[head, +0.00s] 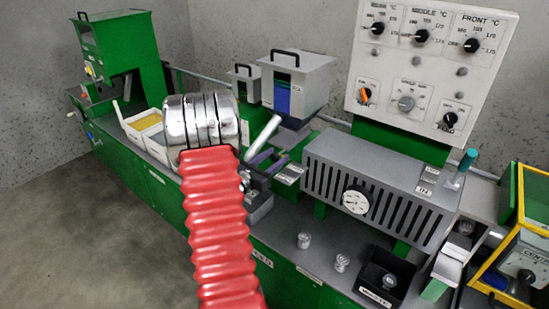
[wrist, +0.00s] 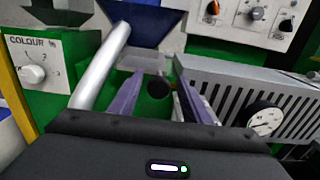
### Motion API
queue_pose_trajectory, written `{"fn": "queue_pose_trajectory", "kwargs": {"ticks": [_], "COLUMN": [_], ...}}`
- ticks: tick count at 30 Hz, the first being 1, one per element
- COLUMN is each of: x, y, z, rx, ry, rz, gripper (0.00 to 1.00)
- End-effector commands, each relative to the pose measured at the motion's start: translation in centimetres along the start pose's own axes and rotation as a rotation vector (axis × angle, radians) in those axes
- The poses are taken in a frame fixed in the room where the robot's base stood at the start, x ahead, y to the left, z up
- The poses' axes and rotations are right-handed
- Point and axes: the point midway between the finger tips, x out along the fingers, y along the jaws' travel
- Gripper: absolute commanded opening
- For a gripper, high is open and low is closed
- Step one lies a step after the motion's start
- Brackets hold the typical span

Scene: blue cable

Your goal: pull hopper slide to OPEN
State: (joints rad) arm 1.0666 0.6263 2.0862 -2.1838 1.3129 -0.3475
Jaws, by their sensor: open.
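The grey hopper (head: 296,80) with a blue window and black top handle stands at the back centre in the head view. Its dark blue funnel (wrist: 140,22) shows at the top of the wrist view. A black round knob (wrist: 157,87), which looks like the hopper slide's, sits below the funnel. My gripper (wrist: 158,84) is open, with one purple finger on each side of the knob and a visible gap. In the head view my gripper (head: 272,160) is below the hopper, and the knob is hidden. I cannot read the slide's position.
A silver rod (wrist: 103,65) slants up close beside the left finger. The slotted grey barrel cover (head: 378,190) with a gauge lies to the right. A COLOUR dial box (wrist: 45,62) is left. A control panel (head: 430,60) rises behind.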

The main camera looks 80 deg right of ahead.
Motion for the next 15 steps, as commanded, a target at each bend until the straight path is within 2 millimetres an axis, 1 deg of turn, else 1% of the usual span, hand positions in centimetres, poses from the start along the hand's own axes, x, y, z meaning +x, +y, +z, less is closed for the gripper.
{"fn": "queue_pose_trajectory", "kwargs": {"ticks": [4, 15], "x": [-0.02, -0.04], "y": [0.00, -0.01], "z": [0.01, 0.02], "rx": [0.000, 0.000], "ry": [0.000, 0.000], "rz": [0.000, 0.000], "gripper": [0.43, 0.17]}}
